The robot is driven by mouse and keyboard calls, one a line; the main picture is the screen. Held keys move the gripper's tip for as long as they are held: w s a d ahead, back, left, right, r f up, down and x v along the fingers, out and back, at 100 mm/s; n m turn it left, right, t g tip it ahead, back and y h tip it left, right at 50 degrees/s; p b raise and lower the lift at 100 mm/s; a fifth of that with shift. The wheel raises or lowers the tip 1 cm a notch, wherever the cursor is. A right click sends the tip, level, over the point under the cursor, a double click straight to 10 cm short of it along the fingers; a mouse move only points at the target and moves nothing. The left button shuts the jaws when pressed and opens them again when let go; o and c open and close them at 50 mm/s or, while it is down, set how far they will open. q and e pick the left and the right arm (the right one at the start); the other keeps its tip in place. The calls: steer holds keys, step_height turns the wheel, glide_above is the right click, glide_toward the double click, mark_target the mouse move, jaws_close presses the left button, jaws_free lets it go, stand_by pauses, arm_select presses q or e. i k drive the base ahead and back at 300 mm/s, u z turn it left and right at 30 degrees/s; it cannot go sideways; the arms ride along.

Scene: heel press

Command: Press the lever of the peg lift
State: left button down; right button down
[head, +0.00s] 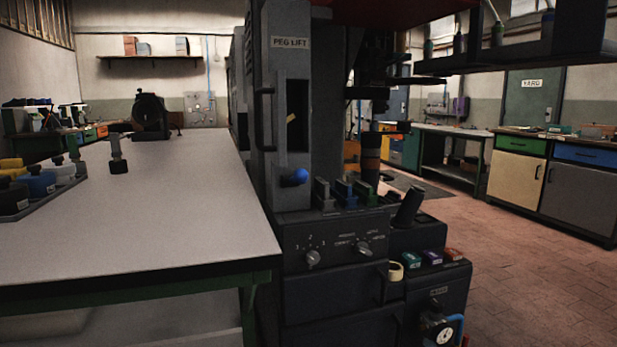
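The peg lift (265,75) is a tall dark grey column labelled "PEG LIFT" near the middle of the head view. It has a vertical recessed slot with a small yellow mark inside. A lever with a round blue knob (297,177) sticks out at the slot's lower end. The rest of the lever is hard to make out. Neither of my grippers shows in the head view.
A grey workbench (150,215) stands at left, close against the machine, with colored blocks (38,184) on a tray. A control panel (337,249) with knobs sits below the lever. A dark shelf (540,55) overhangs at right; brick floor (540,270) is open there.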

mark_target(300, 176)
steer(key=z, duration=1.35)
steer(key=i, duration=1.05)
steer(key=u, duration=2.4)
